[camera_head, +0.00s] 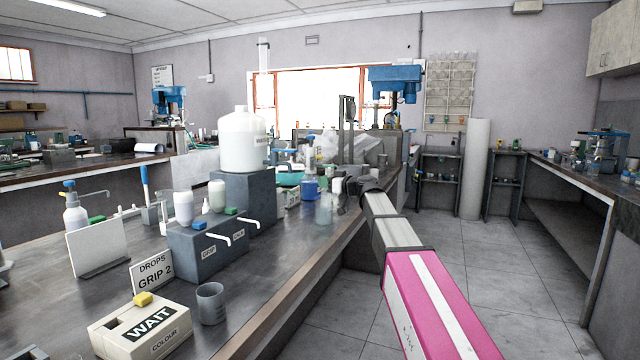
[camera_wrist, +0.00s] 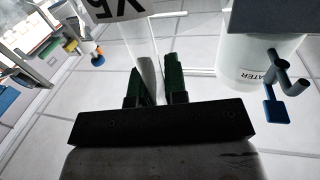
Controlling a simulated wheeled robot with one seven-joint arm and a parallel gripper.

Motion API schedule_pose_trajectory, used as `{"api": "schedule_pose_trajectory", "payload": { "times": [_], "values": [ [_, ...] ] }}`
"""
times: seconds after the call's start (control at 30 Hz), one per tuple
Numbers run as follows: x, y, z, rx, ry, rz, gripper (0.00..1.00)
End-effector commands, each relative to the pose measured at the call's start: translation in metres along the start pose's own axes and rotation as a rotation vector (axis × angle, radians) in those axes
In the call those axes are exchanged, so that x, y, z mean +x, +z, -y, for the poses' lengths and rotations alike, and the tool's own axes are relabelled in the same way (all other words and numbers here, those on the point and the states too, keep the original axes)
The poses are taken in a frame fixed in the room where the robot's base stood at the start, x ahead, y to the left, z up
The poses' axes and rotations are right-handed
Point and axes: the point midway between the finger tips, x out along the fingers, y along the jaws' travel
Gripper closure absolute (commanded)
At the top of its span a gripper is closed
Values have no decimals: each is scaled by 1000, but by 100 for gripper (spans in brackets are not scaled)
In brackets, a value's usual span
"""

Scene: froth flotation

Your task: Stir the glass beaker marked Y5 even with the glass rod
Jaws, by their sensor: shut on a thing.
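In the wrist view, my gripper (camera_wrist: 153,78) has its two dark green fingers closed on a pale, clear rod-like thing (camera_wrist: 150,72), which looks like the glass rod. Its far end runs up into a clear glass shape and I cannot tell where one stops. A white label marked Y5 (camera_wrist: 112,9) shows upside down at the top edge, just beyond the fingers. In the head view, a clear glass vessel (camera_head: 324,208) stands near the bench edge beside the end of my arm. Its mark is not readable there, and the fingertips and rod are too small to make out.
A white container marked WATER (camera_wrist: 250,62) with a blue tap (camera_wrist: 276,108) is right of my gripper in the wrist view. On the bench are a grey dispenser block (camera_head: 222,240), a WAIT box (camera_head: 146,325), a grey cup (camera_head: 211,302) and a large white jug (camera_head: 243,142). The floor at right is clear.

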Motion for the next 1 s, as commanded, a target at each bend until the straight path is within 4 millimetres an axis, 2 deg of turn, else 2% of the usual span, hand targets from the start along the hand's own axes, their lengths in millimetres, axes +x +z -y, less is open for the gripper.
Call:
{"api": "schedule_pose_trajectory", "payload": {
  "times": [0.03,0.2,0.57,1.0],
  "values": [
    [7,0,2,0,-2,0,100],
    [15,0,4,0,-1,0,100],
    [16,-1,5,0,-1,-1,100],
    [16,-30,5,0,-1,-1,100]
  ]
}}
